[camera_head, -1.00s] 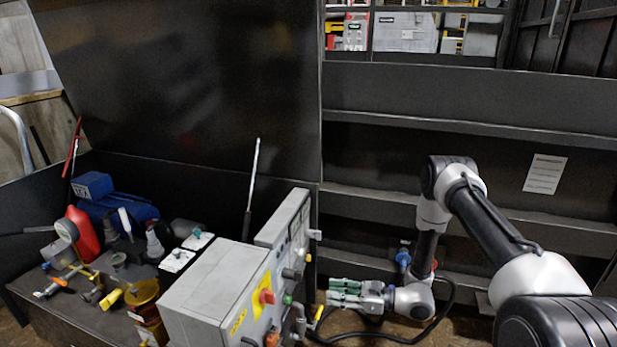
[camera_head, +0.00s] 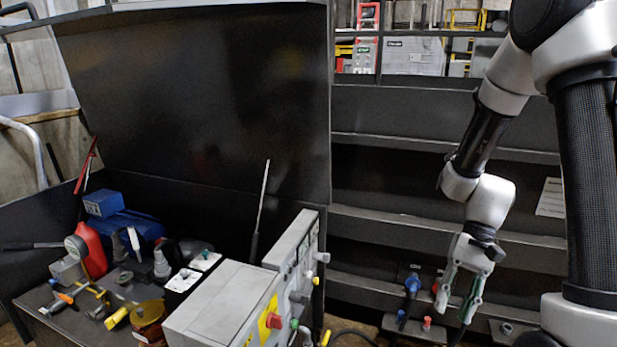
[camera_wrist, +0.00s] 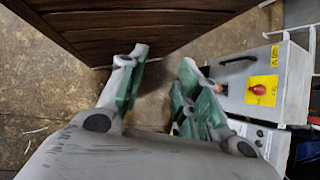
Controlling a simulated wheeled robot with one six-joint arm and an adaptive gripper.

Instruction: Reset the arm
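My gripper (camera_head: 461,296) hangs with its fingers pointing down, at the right of the head view in front of the dark compactor wall. Its green-padded fingers are apart with nothing between them. In the wrist view my gripper (camera_wrist: 155,88) also shows open, with bare floor between and beyond the fingertips. My arm rises up and to the right from the gripper, out of the top of the head view.
A grey control box (camera_head: 225,305) with a red switch stands left of my gripper; it also shows in the wrist view (camera_wrist: 252,75). A blue plug (camera_head: 412,284) sits low beside the gripper. A tool-filled bench (camera_head: 85,325) is at left. A brown slatted panel (camera_wrist: 120,25) is near the fingers.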

